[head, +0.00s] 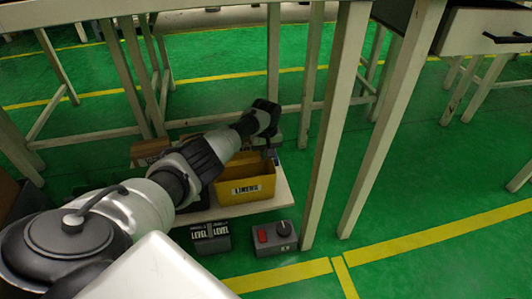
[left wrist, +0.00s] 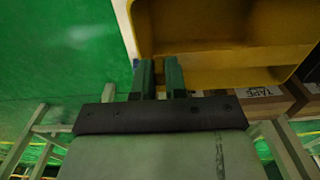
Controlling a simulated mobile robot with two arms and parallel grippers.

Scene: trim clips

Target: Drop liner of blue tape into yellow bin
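The yellow bin (head: 245,188) stands on a low shelf under the table, with a label reading LINERS on its front. In the left wrist view the bin (left wrist: 225,54) fills the upper right, and I see no liner in the part that shows. My left gripper (head: 270,153) points down at the bin's right rear edge. In the left wrist view its two fingers (left wrist: 159,65) stand slightly apart, by the bin's rim, with nothing visible between them. I make out no liner or blue tape. My right gripper is not in view.
A cardboard box (head: 150,150) stands left of the bin, partly behind my arm. A dark labelled box (head: 211,236) and a grey box with a red button (head: 275,238) are on the green floor in front. Table legs (head: 342,110) rise close on the right.

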